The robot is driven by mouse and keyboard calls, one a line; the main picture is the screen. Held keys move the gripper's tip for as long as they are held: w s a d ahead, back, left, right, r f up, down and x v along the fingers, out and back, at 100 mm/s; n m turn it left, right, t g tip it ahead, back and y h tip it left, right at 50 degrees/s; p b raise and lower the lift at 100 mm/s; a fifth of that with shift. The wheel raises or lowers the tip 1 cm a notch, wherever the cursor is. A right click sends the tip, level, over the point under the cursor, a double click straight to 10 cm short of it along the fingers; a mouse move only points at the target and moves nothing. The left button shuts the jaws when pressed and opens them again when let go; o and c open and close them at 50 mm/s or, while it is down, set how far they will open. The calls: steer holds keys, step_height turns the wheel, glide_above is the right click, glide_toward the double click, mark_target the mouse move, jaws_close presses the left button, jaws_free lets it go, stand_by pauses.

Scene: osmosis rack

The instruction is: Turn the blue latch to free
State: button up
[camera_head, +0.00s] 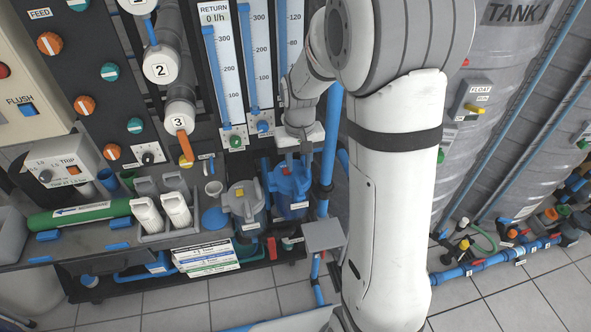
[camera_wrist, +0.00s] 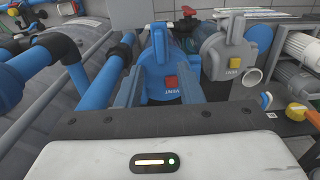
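A small blue tab on a pale mount (camera_head: 206,157), beside the orange handle of the pipe marked 3, looks like the blue latch; I cannot be sure. A small blue piece also shows at the right in the wrist view (camera_wrist: 267,101). My gripper (camera_wrist: 160,82) is open, its two grey-blue fingers set apart. Beyond and between them is a blue filter housing (camera_wrist: 158,60) with a red VENT button. In the head view my gripper points down above this blue housing (camera_head: 290,188), right of the small blue tab. Whether the fingers touch the housing cannot be told.
A grey filter housing (camera_head: 243,201) stands left of the blue one. A vertical blue pipe (camera_head: 329,140) runs close to the right of my gripper. Flow meters (camera_head: 223,75) rise behind. White cartridges (camera_head: 176,209) sit in a grey holder at the left. Large grey tanks (camera_head: 500,110) stand right.

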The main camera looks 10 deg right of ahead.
mark_target(298, 183)
step_height(298, 183, down, 8)
steer(key=shift+w+f+p, duration=0.1)
steer(key=shift+p, duration=0.4)
steer(key=shift+c, duration=0.4)
jaws_close()
